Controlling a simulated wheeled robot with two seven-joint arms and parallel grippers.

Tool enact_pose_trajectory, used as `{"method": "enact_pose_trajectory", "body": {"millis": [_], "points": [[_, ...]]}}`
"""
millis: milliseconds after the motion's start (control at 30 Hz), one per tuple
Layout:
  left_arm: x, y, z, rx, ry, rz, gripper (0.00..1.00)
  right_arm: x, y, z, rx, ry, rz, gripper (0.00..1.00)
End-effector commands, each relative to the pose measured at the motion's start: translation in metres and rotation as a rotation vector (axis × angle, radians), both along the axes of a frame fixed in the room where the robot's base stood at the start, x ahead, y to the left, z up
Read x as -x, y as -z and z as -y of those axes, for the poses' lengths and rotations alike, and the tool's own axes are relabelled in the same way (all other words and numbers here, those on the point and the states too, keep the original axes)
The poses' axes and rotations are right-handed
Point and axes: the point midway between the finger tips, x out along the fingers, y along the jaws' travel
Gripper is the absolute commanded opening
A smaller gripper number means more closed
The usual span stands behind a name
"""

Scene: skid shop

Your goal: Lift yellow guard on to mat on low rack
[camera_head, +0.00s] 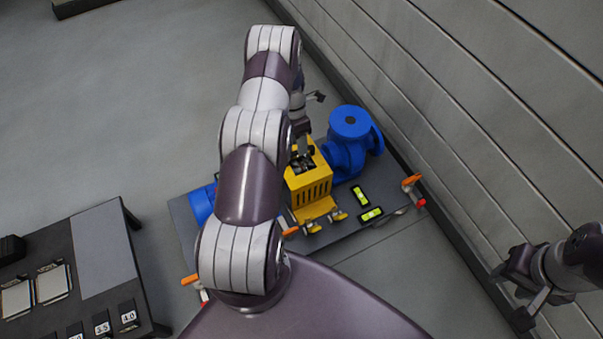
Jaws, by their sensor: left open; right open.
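The yellow guard (312,192) stands on the dark skid plate (385,232), between a blue pump (350,125) and a blue part (202,204) mostly hidden behind my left arm. My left gripper (304,142) is open at the guard's top, partly hidden by my arm; I cannot tell whether it touches the guard. My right gripper (520,285) is open and empty at the lower right, apart from the skid. A low dark rack (60,240) stands at the lower left, with a bare grey mat (103,250) along its right part.
Two small yellow-green levels (371,214) lie on the skid, right of the guard. Orange-handled pieces (411,180) sit at the skid's corners. The rack's left side holds plates (50,284) and number tags (128,313). A slatted wall (490,120) rises at the right.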

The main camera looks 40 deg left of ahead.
Motion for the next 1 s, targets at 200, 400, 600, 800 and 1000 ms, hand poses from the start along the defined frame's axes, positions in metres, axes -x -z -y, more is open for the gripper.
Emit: {"method": "enact_pose_trajectory", "body": {"millis": [200,400,600,800,1000], "points": [[0.002,0.044,0.008,0.001,0.001,-0.002,0.44,0.000,0.029,0.000,0.000,0.000,0.000,0.43],[0.002,0.043,0.009,0.000,0.002,0.000,0.44,0.000,0.026,0.000,0.000,0.000,0.000,0.43],[0.002,0.043,0.009,0.001,0.002,-0.001,0.00,0.000,0.026,0.000,0.000,0.000,0.000,0.43],[0.003,0.043,0.009,0.001,0.002,-0.001,0.00,0.000,0.026,0.000,0.000,0.000,0.000,0.43],[0.003,0.043,0.009,0.001,0.002,-0.001,0.00,0.000,0.026,0.000,0.000,0.000,0.000,0.43]]}}
